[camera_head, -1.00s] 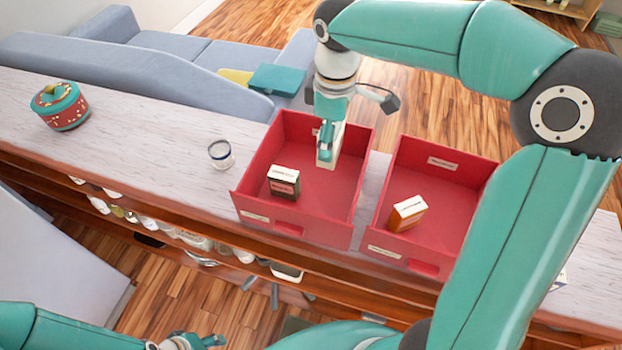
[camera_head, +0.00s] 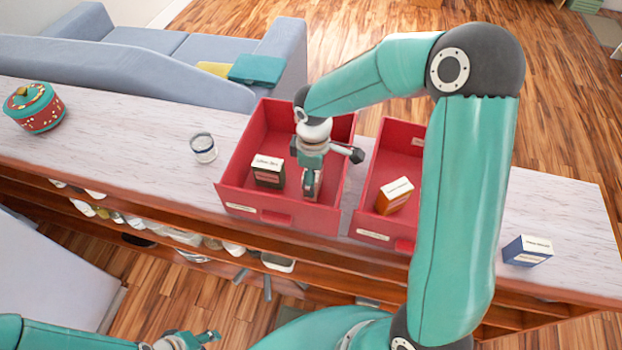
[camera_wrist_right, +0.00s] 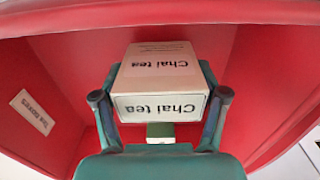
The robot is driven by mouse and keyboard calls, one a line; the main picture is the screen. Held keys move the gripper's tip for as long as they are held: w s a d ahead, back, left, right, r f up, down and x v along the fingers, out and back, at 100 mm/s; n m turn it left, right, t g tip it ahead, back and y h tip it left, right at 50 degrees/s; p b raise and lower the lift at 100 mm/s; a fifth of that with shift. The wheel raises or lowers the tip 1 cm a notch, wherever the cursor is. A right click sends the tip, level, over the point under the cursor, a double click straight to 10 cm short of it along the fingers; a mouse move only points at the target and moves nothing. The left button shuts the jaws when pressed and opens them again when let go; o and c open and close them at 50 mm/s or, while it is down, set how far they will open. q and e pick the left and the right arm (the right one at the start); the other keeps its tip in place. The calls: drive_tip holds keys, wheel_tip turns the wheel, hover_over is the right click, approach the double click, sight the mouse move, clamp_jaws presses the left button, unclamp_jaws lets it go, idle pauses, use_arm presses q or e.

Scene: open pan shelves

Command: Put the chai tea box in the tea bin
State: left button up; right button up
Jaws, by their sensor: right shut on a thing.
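The chai tea box (camera_wrist_right: 162,68), white with "Chai tea" on two faces, is between the fingers of my right gripper (camera_wrist_right: 160,108) in the right wrist view. In the head view, my right gripper (camera_head: 312,188) is shut on it and is down inside the left red bin (camera_head: 325,218); the arm and fingers hide most of the box. I cannot tell whether the box touches the bin floor. A label (camera_wrist_right: 34,112) shows on the bin wall. My left gripper (camera_head: 190,341) is low at the bottom edge, partly cut off.
A dark box with a white top (camera_head: 268,171) stands in the left bin, left of my gripper. The right red bin (camera_head: 372,232) holds an orange box (camera_head: 394,196). A blue box (camera_head: 528,251), a glass jar (camera_head: 204,148) and a teal-and-red pot (camera_head: 35,108) stand on the counter.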

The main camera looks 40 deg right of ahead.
drive_tip(key=shift+f, duration=0.65)
drive_tip(key=o, duration=1.3)
drive_tip(key=shift+f, duration=0.1)
drive_tip(key=shift+c, duration=0.2)
wheel_tip(320, 180, up, 12)
drive_tip(key=shift+r, duration=0.15)
